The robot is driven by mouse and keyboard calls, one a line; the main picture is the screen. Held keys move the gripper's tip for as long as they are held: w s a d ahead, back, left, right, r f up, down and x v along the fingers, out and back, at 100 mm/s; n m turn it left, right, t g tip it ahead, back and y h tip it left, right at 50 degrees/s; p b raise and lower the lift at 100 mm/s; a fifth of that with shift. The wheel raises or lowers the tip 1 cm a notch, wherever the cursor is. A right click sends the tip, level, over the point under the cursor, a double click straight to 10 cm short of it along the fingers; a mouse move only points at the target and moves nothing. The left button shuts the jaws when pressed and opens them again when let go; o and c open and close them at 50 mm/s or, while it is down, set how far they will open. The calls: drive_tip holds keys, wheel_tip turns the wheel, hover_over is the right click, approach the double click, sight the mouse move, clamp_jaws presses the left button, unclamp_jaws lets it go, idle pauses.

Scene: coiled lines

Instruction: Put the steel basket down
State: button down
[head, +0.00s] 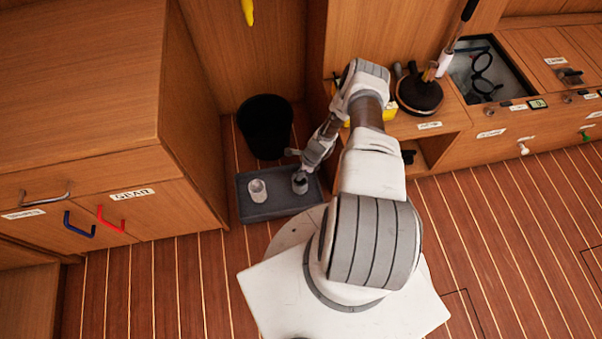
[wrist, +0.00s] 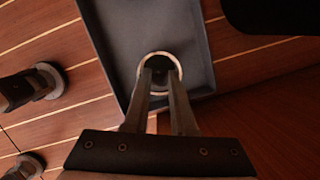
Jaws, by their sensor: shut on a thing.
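The steel basket (wrist: 176,64) shows in the wrist view as a small round thing with a pale metal rim and a dark inside. My gripper (wrist: 159,78) is shut on it, and the fingertips overlap its near side. In the head view the basket (head: 300,187) is a small dark grey shape below my gripper (head: 301,177), over the right part of a dark grey tray (head: 275,210). The tray's long edge also shows in the wrist view (wrist: 120,45). I cannot tell whether the basket touches the tray floor. My fingers hide part of it.
A pale grey cup (head: 257,191) stands in the tray's left part. A black bin (head: 265,126) stands just behind the tray. Striped wooden floor lies in front.

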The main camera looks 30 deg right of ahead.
drive_tip(key=shift+f, duration=0.15)
drive_tip(key=c, duration=0.7)
unclamp_jaws()
drive_tip(key=shift+c, duration=0.2)
